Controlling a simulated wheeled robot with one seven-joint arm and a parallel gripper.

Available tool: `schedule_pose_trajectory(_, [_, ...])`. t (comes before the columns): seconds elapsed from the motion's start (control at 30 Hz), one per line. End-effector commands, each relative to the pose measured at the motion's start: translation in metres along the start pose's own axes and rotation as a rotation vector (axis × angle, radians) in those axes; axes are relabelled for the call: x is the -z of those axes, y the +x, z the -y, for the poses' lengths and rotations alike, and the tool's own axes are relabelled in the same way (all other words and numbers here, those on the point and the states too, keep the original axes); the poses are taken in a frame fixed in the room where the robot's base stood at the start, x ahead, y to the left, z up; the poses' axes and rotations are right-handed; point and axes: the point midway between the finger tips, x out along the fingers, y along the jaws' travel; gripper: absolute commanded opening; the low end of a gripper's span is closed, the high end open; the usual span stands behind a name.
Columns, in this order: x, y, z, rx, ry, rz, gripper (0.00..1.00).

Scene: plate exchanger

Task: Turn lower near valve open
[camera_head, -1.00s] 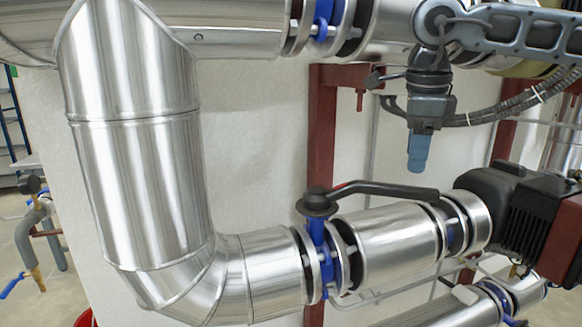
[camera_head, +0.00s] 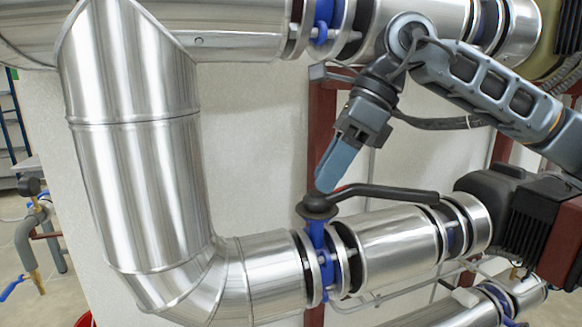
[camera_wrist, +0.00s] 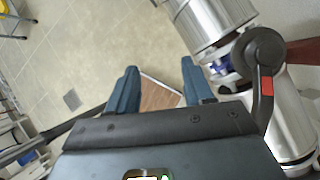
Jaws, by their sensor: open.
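The lower near valve has a blue body (camera_head: 318,238) and a long black lever handle (camera_head: 390,191). The lever lies along the lower pipe, pointing right from its round hub. My gripper (camera_head: 326,180) hangs tilted just above the hub in the head view, fingers pointing down and left. The black lever (camera_wrist: 264,82), with a red band, shows right of the fingers there, outside the gap. Whether the gripper touches the valve cannot be told.
A silver elbow pipe (camera_head: 140,150) stands left of the valve. An upper silver pipe (camera_head: 235,30) with a blue valve (camera_head: 324,15) runs above. A dark red post (camera_head: 322,130) stands behind, and a black and red motor (camera_head: 530,215) sits at the right.

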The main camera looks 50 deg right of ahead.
Motion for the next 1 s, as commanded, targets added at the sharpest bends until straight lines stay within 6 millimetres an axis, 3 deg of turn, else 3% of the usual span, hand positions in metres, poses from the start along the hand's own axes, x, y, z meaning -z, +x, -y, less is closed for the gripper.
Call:
schedule_pose_trajectory(0.4, [-0.045, 0.017, -0.044, -0.196, -0.054, 0.195, 0.51])
schedule_pose_trajectory(0.87, [-0.052, 0.019, -0.053, -0.234, -0.062, 0.232, 0.51])
schedule_pose_trajectory(1.0, [-0.052, 0.019, -0.053, -0.234, -0.061, 0.232, 0.4])
